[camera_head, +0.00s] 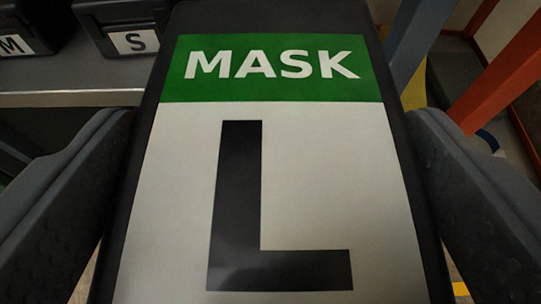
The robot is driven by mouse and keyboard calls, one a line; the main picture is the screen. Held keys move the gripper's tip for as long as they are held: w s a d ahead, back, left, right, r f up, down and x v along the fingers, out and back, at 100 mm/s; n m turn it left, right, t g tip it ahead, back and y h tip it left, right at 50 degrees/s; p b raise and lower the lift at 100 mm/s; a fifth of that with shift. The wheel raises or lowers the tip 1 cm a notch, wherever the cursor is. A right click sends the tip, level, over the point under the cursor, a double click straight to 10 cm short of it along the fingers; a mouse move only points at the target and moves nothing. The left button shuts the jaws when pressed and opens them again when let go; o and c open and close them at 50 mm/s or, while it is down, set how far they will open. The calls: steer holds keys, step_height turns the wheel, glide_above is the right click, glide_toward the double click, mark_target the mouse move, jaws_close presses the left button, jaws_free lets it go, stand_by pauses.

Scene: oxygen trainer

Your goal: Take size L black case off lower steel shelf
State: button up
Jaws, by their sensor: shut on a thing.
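The size L black case (305,190) fills the middle of the view, close to the camera. Its face carries a green band with "MASK" and a white label with a large black "L". My gripper (270,190) is shut on the case, with one dark grey finger along its left side and one along its right side. The steel shelf (75,99) shows at the left, behind the case. The case's far end and underside are hidden.
A black case marked S (112,22) and one marked M (18,28) stand on the shelf at the upper left. A grey-blue post (408,42) rises behind the case's upper right. An orange beam (500,75) slants at the far right.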

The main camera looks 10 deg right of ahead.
steer(key=s+a+p, duration=0.2)
steer(key=s+p, duration=0.1)
steer(key=s, duration=0.7)
steer(key=s+a+p, duration=0.2)
steer(key=s+p, duration=0.2)
steer(key=s, duration=0.5)
steer(key=shift+s+a, duration=0.4)
stand_by(0.4)
